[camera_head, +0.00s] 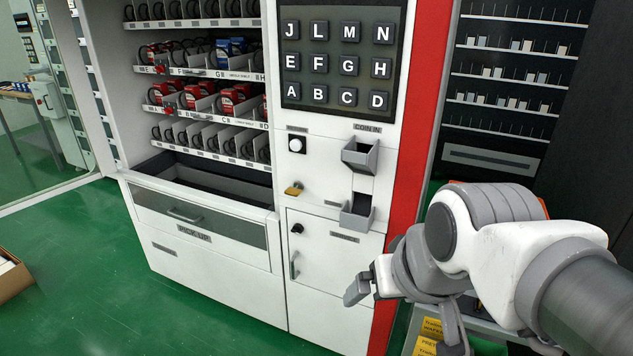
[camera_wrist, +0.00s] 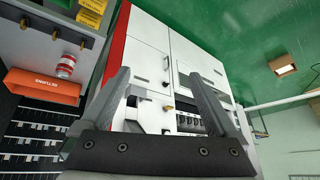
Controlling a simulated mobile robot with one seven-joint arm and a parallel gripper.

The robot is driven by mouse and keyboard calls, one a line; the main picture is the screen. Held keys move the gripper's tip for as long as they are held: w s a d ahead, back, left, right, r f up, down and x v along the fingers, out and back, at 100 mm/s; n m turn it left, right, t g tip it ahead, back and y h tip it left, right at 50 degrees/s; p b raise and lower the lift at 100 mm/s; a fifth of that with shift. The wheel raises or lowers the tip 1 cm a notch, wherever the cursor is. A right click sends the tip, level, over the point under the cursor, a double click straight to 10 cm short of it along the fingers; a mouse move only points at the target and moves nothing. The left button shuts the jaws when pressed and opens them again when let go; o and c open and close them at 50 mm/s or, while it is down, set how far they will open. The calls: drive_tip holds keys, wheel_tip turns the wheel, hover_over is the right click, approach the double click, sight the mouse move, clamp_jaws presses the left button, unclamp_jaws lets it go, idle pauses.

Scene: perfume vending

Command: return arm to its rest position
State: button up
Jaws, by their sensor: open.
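My arm reaches in from the right in the head view, with my gripper (camera_head: 402,322) in front of the lower right part of the white vending machine (camera_head: 215,272). In the wrist view my gripper (camera_wrist: 157,78) is open. Its two fingers stand well apart with nothing between them. The vending machine also shows in the wrist view (camera_wrist: 150,45), beyond the fingers and turned over. My gripper is below the keypad (camera_head: 337,65) and the grey coin tray (camera_head: 358,212) in the head view. Part of the gripper is hidden by my own wrist.
The pick-up drawer (camera_head: 198,222) is at the machine's lower left. A dark shelving unit (camera_head: 515,75) stands at the right. Green floor (camera_head: 85,265) is open at the left, with a cardboard box (camera_head: 12,275).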

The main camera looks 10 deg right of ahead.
drive_tip(key=shift+s+d+r+h, duration=0.1)
drive_tip(key=shift+s+d+h, duration=0.05)
drive_tip(key=shift+s, duration=0.35)
drive_tip(key=shift+s+d+r+h, duration=0.1)
drive_tip(key=shift+s+d+h, duration=0.05)
drive_tip(key=shift+s, duration=0.35)
wheel_tip(320, 180, up, 10)
drive_tip(key=p, duration=0.9)
drive_tip(key=shift+f+p, duration=0.25)
drive_tip(key=shift+p, duration=0.05)
